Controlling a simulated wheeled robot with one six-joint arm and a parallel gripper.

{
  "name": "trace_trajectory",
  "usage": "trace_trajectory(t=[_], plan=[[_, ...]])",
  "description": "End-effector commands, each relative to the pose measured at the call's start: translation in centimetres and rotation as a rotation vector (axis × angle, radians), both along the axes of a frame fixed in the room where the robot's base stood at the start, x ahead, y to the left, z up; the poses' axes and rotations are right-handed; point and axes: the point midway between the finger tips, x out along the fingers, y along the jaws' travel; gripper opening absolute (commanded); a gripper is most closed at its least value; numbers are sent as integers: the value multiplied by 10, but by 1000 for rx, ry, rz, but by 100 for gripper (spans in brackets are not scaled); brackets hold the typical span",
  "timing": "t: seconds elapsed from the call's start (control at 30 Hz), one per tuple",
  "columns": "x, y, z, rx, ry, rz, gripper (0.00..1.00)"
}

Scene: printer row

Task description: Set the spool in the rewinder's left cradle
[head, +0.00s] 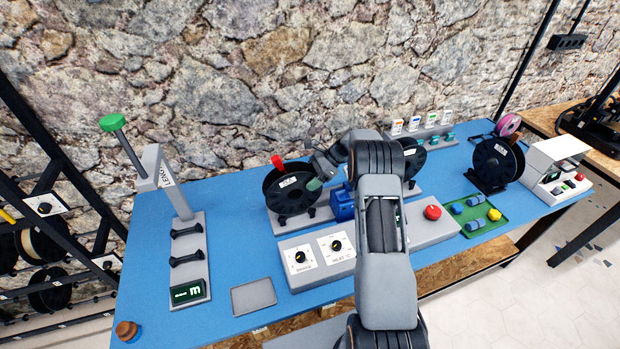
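A black spool (284,205) with a white label stands upright at the rewinder's left cradle (288,226), in the left middle of the head view. A red piece (278,163) shows at its upper edge. I cannot tell whether the spool rests fully in the cradle. My gripper (316,180) is at the spool's right side, with a teal-green tip in front of its face. Its fingers are small and partly hidden, so I cannot see whether they grip it. Another black spool (414,158) stands on the right side of the rewinder, partly behind my arm.
A blue block (342,208) sits between the spools. A knob panel (316,272), a red button (433,212) and a green parts tray (480,232) are in front. A lever post (178,190) stands left. The blue table (235,250) is bare around the empty grey tray (240,309).

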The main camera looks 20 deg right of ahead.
Motion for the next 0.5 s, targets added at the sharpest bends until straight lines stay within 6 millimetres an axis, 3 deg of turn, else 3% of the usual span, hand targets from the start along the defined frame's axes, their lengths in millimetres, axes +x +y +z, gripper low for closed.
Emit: trace_trajectory(t=[0.27,0.5], plan=[[0,0,0,-1,0,0,89],[0,-1,-1,-2,3,0,89]])
